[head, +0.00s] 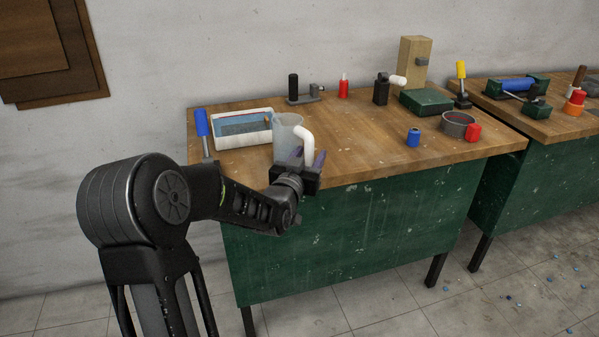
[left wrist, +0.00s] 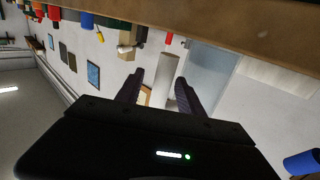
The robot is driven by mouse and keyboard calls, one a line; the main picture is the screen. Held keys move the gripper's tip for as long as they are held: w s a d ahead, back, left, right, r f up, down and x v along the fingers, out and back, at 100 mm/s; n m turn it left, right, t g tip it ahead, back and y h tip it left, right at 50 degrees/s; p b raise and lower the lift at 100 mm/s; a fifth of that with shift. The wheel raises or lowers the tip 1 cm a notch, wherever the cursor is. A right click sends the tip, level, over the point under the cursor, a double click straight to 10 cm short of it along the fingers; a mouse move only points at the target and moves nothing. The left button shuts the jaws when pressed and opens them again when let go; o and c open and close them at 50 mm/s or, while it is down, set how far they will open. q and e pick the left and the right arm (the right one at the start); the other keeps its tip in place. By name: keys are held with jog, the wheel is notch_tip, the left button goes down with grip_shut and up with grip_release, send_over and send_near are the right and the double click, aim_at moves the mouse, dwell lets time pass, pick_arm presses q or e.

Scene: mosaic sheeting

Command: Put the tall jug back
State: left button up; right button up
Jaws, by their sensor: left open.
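The tall jug (head: 286,136) is clear and greyish with a thick white handle (head: 306,145). It stands upright near the front left edge of the wooden bench, handle to the right. My left gripper (head: 304,160) is at the handle, in front of the bench edge, with its fingers open. In the left wrist view the picture is turned; the handle (left wrist: 167,78) shows beyond and between the spread fingers (left wrist: 158,92), and the clear jug body (left wrist: 208,72) is beside it. I cannot tell whether a finger touches the handle. My right gripper is out of view.
A white-framed tray (head: 266,140) and a blue-handled tool (head: 202,124) are left of the jug. The bench top (head: 360,150) right of the jug is clear.

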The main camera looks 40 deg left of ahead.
pick_arm(q)
jog(key=v, duration=0.9)
jog(key=shift+b, duration=0.45)
jog(key=shift+s+f, duration=0.1)
jog(key=s+d+f+g+h, duration=0.1)
jog(key=d+f+g+h, duration=0.15)
jog(key=d+f, duration=0.6)
jog(key=s+d+f+g+h, duration=0.1)
jog(key=d+f+g+h, duration=0.15)
jog(key=d+f, duration=0.65)
jog(key=s+d+f+g+h, duration=0.1)
jog(key=d+f+g+h, duration=0.2)
jog(key=f, duration=1.1)
jog(key=s+d+f+m+g+h, duration=0.1)
jog(key=s+d+f+g, duration=0.3)
jog(key=s+d+f, duration=0.3)
jog(key=s+d+f+m+g+h, duration=0.1)
jog(key=s+d+f+g, duration=0.3)
jog(key=s, duration=1)
jog(key=d+f, duration=0.3)
jog(key=d, duration=0.2)
jog(key=shift+d, duration=0.35)
